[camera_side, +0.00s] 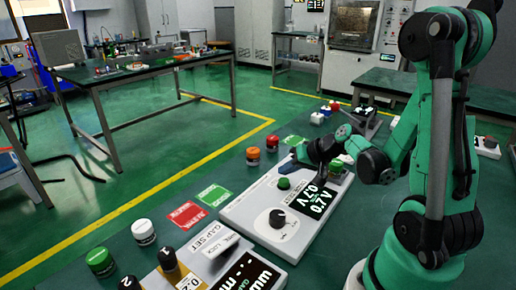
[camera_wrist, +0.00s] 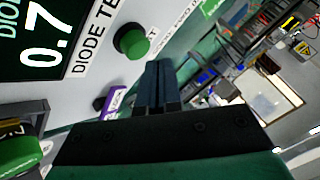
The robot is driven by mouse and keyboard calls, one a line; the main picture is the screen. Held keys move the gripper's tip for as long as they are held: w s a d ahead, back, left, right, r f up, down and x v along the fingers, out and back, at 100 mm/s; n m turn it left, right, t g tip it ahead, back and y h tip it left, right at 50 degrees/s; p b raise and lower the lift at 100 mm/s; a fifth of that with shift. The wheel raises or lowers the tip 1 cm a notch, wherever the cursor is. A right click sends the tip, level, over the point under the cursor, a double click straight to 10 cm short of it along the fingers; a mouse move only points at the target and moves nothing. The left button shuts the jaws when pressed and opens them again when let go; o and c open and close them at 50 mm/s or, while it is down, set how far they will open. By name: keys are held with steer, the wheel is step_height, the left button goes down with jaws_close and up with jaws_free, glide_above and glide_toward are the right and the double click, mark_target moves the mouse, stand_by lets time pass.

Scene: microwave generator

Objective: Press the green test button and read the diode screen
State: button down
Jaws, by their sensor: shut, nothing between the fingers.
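The white test panel (camera_side: 248,212) lies on the green bench. Its dark diode screen (camera_side: 318,199) shows 0.7V, and part of it shows in the wrist view (camera_wrist: 40,35) with the digits 0.7. The round green test button (camera_wrist: 131,40) sits beside the DIODE TEST lettering; a green button also shows left of the screen in the side view (camera_side: 283,183). My gripper (camera_wrist: 157,68) is shut and empty. In the wrist view its fingertips are just below and right of the button, with a visible gap. In the side view my gripper (camera_side: 303,152) is above the panel's far end.
A black knob (camera_side: 277,218) stands on the panel's near part. A second green cap (camera_side: 336,166) is behind the screen. A purple labelled piece (camera_wrist: 114,101) is near my fingers.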

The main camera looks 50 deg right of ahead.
mark_target(287, 182)
steer(key=shift+r, duration=0.1)
steer(key=shift+r, duration=2.4)
steer(key=s+a+r+n+g+h, duration=0.1)
steer(key=a+n, duration=0.6)
steer(key=a, duration=0.7)
step_height(287, 182, up, 2)
steer(key=shift+s+a+r+n+g, duration=0.2)
steer(key=shift+s+n+g, duration=0.2)
steer(key=shift+s+g, duration=0.15)
steer(key=shift+d, duration=0.1)
